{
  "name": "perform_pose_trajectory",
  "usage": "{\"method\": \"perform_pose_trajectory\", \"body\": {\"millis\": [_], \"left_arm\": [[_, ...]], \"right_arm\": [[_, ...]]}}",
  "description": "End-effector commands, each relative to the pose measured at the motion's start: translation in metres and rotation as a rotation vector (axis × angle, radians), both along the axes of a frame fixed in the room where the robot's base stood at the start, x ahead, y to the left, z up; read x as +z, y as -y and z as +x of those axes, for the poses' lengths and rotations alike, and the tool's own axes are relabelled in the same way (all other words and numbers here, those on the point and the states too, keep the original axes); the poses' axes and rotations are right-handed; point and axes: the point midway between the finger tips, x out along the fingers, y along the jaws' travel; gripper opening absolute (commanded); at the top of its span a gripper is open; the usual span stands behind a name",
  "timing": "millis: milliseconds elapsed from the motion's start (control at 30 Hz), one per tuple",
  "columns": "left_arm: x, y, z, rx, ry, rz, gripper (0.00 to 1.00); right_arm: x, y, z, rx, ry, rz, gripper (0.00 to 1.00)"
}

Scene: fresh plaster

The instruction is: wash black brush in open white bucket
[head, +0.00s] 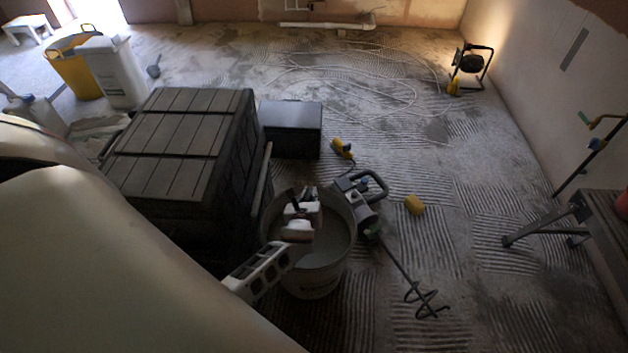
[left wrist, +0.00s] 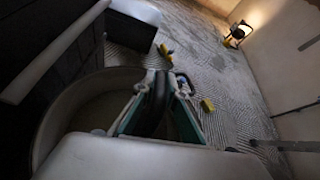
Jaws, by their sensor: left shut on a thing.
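The open white bucket (head: 318,284) stands on the floor in the lower middle of the head view, with grey liquid inside. Its rim also shows in the left wrist view (left wrist: 52,118). My left gripper (head: 299,205) is over the bucket's opening. In the left wrist view, my left gripper (left wrist: 160,88) is shut on a dark object, which I take for the black brush (left wrist: 157,104). The brush's lower end is hidden, so I cannot tell whether it touches the liquid. My right gripper is not in view.
A large black chest (head: 170,140) stands left of the bucket, with a smaller dark box (head: 290,128) behind. A mixer (head: 360,205) with a long paddle lies close to the bucket's right. A yellow sponge-like block (head: 414,205) lies farther right. The ridged floor beyond is mostly clear.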

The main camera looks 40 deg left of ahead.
Motion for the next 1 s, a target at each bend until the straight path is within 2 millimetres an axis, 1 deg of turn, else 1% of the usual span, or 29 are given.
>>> {"method": "perform_pose_trajectory", "body": {"millis": [33, 167, 500, 800, 1000], "left_arm": [[-0.019, 0.000, -0.005, 0.000, -0.013, -0.001, 0.00], [-0.033, 0.000, -0.004, -0.001, -0.012, 0.002, 0.00], [-0.077, 0.000, -0.006, -0.001, -0.014, 0.002, 0.00], [-0.115, 0.000, -0.006, -0.001, -0.015, 0.003, 0.00], [-0.138, -0.001, -0.006, 0.000, -0.014, 0.003, 0.00]], "right_arm": [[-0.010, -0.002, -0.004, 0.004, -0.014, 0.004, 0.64], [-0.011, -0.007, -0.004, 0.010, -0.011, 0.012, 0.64], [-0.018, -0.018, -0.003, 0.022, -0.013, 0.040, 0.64], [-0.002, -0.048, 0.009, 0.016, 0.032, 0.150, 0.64], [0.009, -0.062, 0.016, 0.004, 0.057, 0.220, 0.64]]}}
